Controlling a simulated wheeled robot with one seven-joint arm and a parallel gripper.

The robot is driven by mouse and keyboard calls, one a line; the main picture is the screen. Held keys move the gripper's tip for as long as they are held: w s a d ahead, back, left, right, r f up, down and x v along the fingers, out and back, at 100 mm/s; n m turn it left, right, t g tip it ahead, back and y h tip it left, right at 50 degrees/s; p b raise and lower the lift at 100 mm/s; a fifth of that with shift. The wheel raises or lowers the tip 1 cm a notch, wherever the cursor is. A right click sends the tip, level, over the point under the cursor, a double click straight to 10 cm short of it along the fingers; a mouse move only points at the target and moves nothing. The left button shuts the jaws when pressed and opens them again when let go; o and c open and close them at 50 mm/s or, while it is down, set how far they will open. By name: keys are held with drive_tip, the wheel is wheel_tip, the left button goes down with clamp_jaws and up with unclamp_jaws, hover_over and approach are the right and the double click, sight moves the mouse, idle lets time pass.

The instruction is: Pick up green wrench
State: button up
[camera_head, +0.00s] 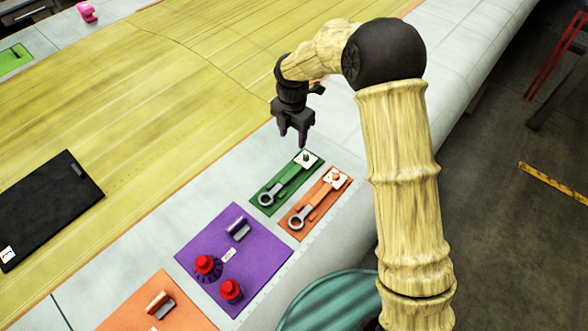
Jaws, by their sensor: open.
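The green wrench (286,180) lies on a green mat (262,206) on the pale wing edge, its grey ring end toward the lower left and a white tag at its upper right end. My gripper (292,138) points down, open and empty, above and just beyond the upper end of the green mat. It looks apart from the wrench; its exact height is hard to tell. No part of the wrench appears hidden by my arm.
An orange wrench (318,207) lies on an orange mat right beside the green one. A purple mat (197,244) with red-knobbed parts lies lower left. A black tablet-like case (45,208) lies on the yellow wing skin at left. The wing surface behind my gripper is clear.

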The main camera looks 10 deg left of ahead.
drive_tip(key=b, duration=0.9)
hover_over(293, 171)
drive_tip(key=f, duration=1.2)
drive_tip(key=shift+s+f, duration=0.15)
drive_tip(key=shift+s, duration=0.15)
drive_tip(key=shift+s, duration=0.1)
drive_tip(key=shift+w+f+b, duration=0.15)
drive_tip(key=shift+f+b, duration=0.7)
drive_tip(key=shift+f, duration=0.45)
drive_tip(key=shift+w+f+b, duration=0.15)
drive_tip(key=shift+f+b, duration=0.7)
drive_tip(key=shift+f, duration=0.4)
